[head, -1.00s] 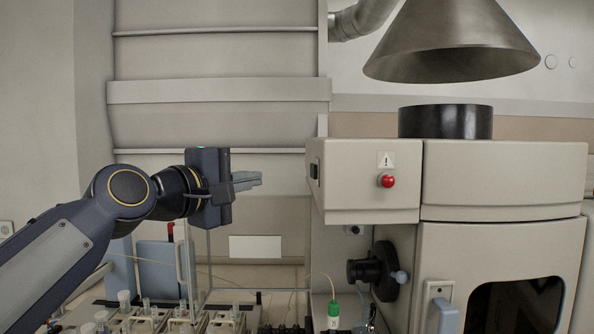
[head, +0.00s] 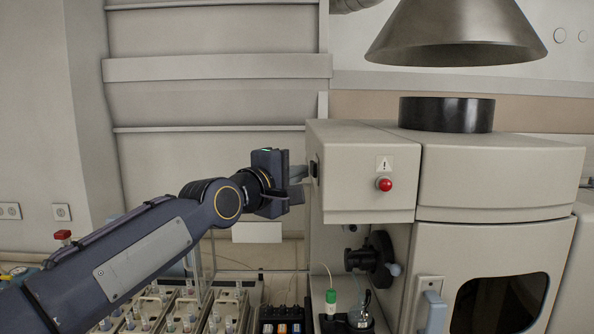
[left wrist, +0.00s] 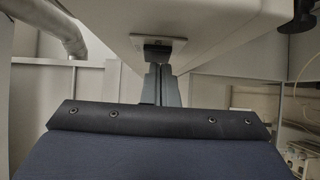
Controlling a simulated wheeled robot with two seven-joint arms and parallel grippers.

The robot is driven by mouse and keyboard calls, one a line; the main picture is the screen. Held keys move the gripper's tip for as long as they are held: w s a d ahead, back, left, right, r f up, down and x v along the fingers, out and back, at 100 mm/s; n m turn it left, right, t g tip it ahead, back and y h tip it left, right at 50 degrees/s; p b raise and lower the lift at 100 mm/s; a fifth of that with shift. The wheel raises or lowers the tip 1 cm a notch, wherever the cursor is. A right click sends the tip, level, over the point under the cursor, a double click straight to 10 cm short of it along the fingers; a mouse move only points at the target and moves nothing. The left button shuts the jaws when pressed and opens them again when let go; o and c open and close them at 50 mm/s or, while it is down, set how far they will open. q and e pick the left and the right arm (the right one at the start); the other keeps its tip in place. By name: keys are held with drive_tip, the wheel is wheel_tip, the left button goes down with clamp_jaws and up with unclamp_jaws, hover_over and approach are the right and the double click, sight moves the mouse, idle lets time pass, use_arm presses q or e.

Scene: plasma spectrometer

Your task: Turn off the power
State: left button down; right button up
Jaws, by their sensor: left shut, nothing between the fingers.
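The spectrometer (head: 352,195) is a large beige machine on the right of the head view. A dark power switch (head: 313,170) sits on the left side of its upper box. In the left wrist view the dark switch (left wrist: 158,52) shows in a pale plate under the slanting machine side. My left gripper (head: 303,173) is shut and empty, its grey fingertips at or very near the switch. Whether they touch it I cannot tell. In the left wrist view the closed fingers (left wrist: 161,78) point up at the switch. My right gripper is not in view.
A red button (head: 384,184) is on the box's front below a warning label. A metal hood (head: 455,35) hangs above a black chimney (head: 446,114). Sample racks (head: 185,310) and a green-capped bottle (head: 330,303) stand below. A black knob assembly (head: 372,258) juts out under the box.

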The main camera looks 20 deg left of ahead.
use_arm(q)
drive_tip(key=s+a+h+b, duration=0.1)
drive_tip(key=s+a+b, duration=0.2)
drive_tip(key=s+b, duration=0.3)
drive_tip(key=shift+s+m+g+b, duration=0.25)
drive_tip(key=shift+m+g+b, duration=0.05)
drive_tip(key=shift+g+b, duration=0.1)
idle(0.3)
drive_tip(key=shift+a+f, duration=0.1)
